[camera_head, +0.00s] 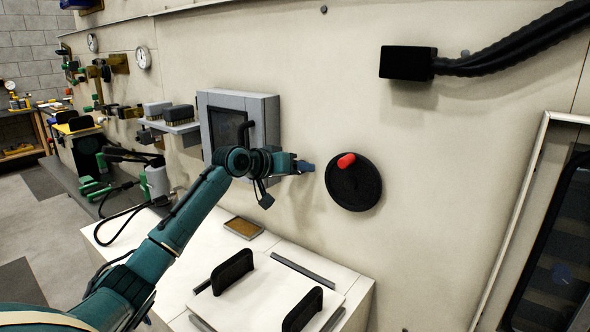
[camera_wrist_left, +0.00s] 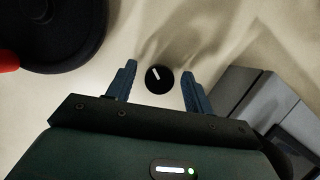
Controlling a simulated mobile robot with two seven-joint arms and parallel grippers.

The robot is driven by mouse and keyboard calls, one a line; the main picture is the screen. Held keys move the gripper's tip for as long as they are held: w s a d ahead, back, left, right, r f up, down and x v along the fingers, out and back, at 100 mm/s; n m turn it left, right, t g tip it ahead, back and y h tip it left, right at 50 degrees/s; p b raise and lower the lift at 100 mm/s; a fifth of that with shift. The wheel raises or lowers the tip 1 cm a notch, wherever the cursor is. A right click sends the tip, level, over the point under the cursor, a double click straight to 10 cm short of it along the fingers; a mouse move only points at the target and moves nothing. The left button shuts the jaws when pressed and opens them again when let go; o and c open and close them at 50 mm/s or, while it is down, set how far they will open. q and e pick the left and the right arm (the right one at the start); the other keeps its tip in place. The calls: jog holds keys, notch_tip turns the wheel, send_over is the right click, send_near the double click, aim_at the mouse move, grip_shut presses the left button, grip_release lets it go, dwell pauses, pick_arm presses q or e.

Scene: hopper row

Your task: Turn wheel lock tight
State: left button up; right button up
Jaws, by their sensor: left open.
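A black handwheel (camera_head: 353,182) with a red handle (camera_head: 346,160) is mounted on the beige wall. Its dark rim (camera_wrist_left: 62,40) also shows at the upper left of the left wrist view. A small round black knob (camera_wrist_left: 159,80) with a slanted white mark is on the wall beside the wheel; I take it as the wheel lock. My left gripper (camera_head: 305,167) is close to the wall, just left of the wheel. In the left wrist view its two blue fingers are open, one on each side of the knob, with gaps. The gripper hides the knob in the head view.
A grey box with a dark window (camera_head: 268,112) stands out from the wall just left of my gripper. Below is a white bench (camera_head: 355,292) with black handles (camera_head: 232,271). A black cable connector (camera_head: 406,63) is higher on the right. The wall right of the wheel is clear.

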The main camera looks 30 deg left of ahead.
pick_arm(q)
jog(key=b+v, duration=0.3)
jog(key=v, duration=1)
jog(key=shift+s, duration=0.1)
dwell(0.3)
